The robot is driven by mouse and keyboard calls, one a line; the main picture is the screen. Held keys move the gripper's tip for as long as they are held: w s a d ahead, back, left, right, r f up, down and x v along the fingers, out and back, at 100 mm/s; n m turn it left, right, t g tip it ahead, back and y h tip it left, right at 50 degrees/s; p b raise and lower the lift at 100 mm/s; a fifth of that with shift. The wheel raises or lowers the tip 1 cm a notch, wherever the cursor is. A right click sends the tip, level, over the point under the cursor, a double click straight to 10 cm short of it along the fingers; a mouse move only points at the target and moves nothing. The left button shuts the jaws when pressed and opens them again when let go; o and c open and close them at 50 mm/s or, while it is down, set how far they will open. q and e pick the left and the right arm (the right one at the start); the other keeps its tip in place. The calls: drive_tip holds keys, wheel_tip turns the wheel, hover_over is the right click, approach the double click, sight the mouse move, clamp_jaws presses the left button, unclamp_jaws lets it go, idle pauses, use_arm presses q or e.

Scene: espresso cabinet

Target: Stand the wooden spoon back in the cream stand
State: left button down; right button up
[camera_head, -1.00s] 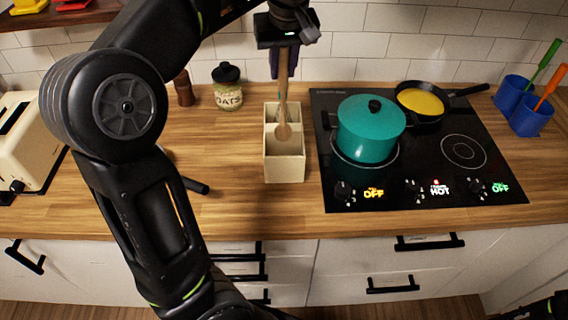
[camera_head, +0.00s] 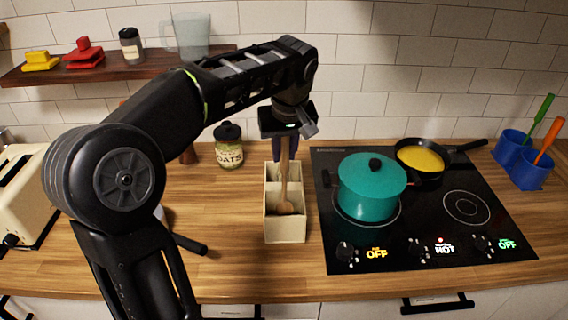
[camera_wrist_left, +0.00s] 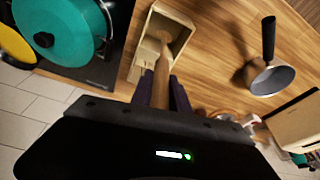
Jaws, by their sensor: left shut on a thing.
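My left gripper (camera_head: 284,148) is shut on the handle of the wooden spoon (camera_head: 285,178) and points down above the cream stand (camera_head: 286,231). The spoon hangs nearly upright with its bowl end down. Its bowl shows at the opening of the stand's front compartment in the head view. In the left wrist view the spoon (camera_wrist_left: 162,72) runs from the gripper (camera_wrist_left: 163,92) into the open top of the stand (camera_wrist_left: 147,32). I cannot tell whether the bowl touches the stand's floor. My right gripper is not in view.
A teal pot (camera_head: 372,190) and a pan (camera_head: 424,158) sit on the black cooktop (camera_head: 440,245), right of the stand. An oats jar (camera_head: 229,148) stands behind left. A small dark-handled pan (camera_wrist_left: 271,78) lies left of the stand. Blue cups (camera_head: 520,172) hold utensils at the far right.

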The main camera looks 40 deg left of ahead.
sight(284, 164)
use_arm(q)
drive_tip(key=shift+f+p, duration=0.3)
drive_tip(key=shift+f, duration=1.6)
drive_tip(key=shift+f, duration=0.15)
drive_tip(key=c, duration=1.3)
unclamp_jaws()
drive_tip(key=shift+o, duration=0.2)
